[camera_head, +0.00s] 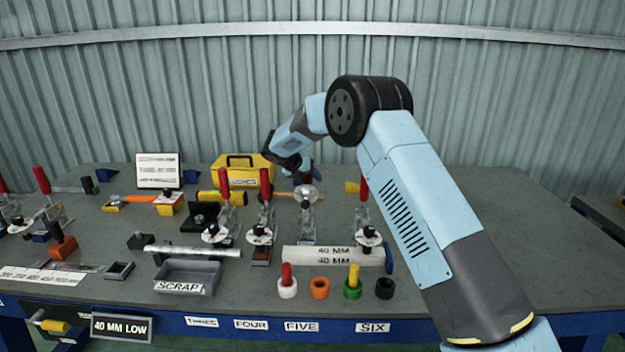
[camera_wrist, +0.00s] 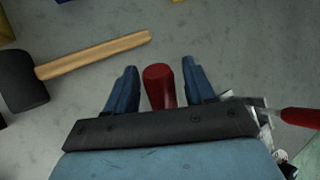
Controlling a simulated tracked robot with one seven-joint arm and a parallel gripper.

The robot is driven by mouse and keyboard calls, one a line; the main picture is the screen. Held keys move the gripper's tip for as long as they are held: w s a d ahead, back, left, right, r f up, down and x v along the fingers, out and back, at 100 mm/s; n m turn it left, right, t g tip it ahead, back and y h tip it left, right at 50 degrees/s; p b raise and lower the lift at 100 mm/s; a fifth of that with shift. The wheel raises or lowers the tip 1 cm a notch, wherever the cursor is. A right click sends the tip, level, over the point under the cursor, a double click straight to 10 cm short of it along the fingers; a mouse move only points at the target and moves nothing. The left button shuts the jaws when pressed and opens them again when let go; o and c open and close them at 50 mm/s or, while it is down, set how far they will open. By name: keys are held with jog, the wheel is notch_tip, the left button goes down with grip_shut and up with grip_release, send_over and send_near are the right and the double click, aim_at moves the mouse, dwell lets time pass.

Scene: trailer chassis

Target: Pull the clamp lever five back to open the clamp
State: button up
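Clamp five (camera_head: 307,222) stands upright on the bench above the FIVE label (camera_head: 302,326), with a pale round disc (camera_head: 306,193) near its top. My gripper (camera_head: 306,178) is right above it and hides its lever in the head view. In the wrist view, a red lever handle (camera_wrist: 159,86) stands between the two blue fingers of my gripper (camera_wrist: 160,76). A gap shows on each side of the handle, so the fingers are open around it and not pressed on it.
Clamp four's red lever (camera_head: 265,186) stands close on the left, clamp six's (camera_head: 364,188) on the right. Another red lever (camera_wrist: 300,117) lies right of my fingers in the wrist view. A hammer (camera_wrist: 92,56) lies at left. A SCRAP tray (camera_head: 187,278) and colored rings are in front.

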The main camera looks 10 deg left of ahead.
jog(key=shift+s+a, duration=0.1)
jog(key=shift+s, duration=0.05)
jog(key=v, duration=1.3)
jog(key=shift+a+r, duration=0.15)
jog(key=shift+r, duration=0.1)
jog(key=shift+s, duration=0.1)
jog(key=s+d+r+m+g+y, duration=0.1)
jog(key=s+d+r+m, duration=0.45)
jog(key=d, duration=0.35)
jog(key=s+d+r+m, duration=0.5)
jog(key=s+d+r, duration=0.15)
jog(key=d, duration=0.35)
jog(key=s+d+r+m+g+y, duration=0.1)
jog(key=s+d+r+m, duration=0.45)
jog(key=d, duration=0.35)
jog(key=s+d+m+y, duration=0.1)
jog(key=s+d+m, duration=0.8)
jog(key=s, duration=0.6)
jog(key=s+d+f+m+y, duration=0.1)
jog(key=s+d+f+m, duration=0.1)
jog(key=s+m, duration=0.3)
jog(key=s+d+f+m+y, duration=0.1)
jog(key=s+m, duration=0.4)
jog(key=s, duration=0.5)
jog(key=shift+s+d+f+t, duration=0.25)
jog(key=shift+d+f+t, duration=0.15)
jog(key=shift+d+f, duration=0.4)
